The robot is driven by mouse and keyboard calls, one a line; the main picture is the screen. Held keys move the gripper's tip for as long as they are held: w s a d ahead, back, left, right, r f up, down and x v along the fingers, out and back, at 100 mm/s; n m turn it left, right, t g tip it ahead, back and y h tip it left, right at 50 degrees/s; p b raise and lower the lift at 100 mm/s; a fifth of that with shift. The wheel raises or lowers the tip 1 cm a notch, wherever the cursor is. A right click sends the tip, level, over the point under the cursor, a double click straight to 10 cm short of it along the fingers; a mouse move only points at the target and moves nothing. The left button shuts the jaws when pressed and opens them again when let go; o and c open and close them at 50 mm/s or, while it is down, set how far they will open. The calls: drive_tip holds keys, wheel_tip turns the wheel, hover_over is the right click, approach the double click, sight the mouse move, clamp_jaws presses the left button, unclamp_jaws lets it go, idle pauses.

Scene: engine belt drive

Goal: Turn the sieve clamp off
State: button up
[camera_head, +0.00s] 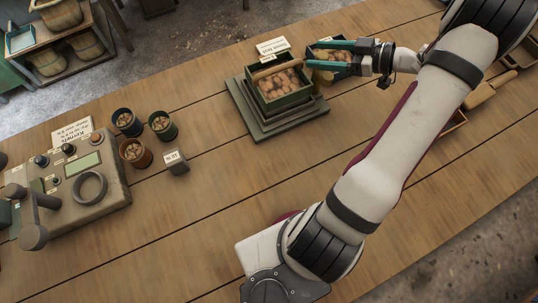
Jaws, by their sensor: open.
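No part is readably labelled as the sieve clamp, so I cannot tell which control it is. A beige control box (112,191) sits at the left of the bench. It carries several dark knobs, a green display (83,164), a grey ring (104,188) and a grey lever arm (45,199) with a round end. Whether any of these is on or off cannot be told. My gripper (312,54) is at the top right, far from the box. Its teal fingers are apart, over or beside a small dark box (323,76) of yellowish and brown pieces.
A green crate of nuts (283,103) stands on a stepped grey-green base (245,117), left of my gripper. Several small cups (133,153) and a small grey labelled block (178,168) stand right of the control box. The bench between block and crate is bare.

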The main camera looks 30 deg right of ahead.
drive_tip(key=m+t+h, duration=0.1)
drive_tip(key=m+h, duration=0.2)
drive_tip(key=h, duration=0.1)
drive_tip(key=m+t+h, duration=0.1)
drive_tip(key=m+h, duration=0.2)
drive_tip(key=m, duration=0.1)
drive_tip(key=shift+a+t+h, duration=0.15)
drive_tip(key=shift+t+h, duration=0.25)
drive_tip(key=v, duration=1.6)
drive_tip(key=w+d+f+m+g+h, duration=0.2)
drive_tip(key=w+d+m+g+h, duration=0.15)
drive_tip(key=g+h, duration=0.3)
drive_tip(key=s+a+r+m+g+y, duration=0.1)
drive_tip(key=s+a+g+y, duration=0.2)
drive_tip(key=a, duration=1.1)
drive_tip(key=s+a+r+m+g+y, duration=0.1)
drive_tip(key=s+a+g+y, duration=0.3)
drive_tip(key=a, duration=1)
drive_tip(key=s, duration=0.3)
drive_tip(key=shift+m, duration=0.35)
drive_tip(key=shift+r, duration=0.15)
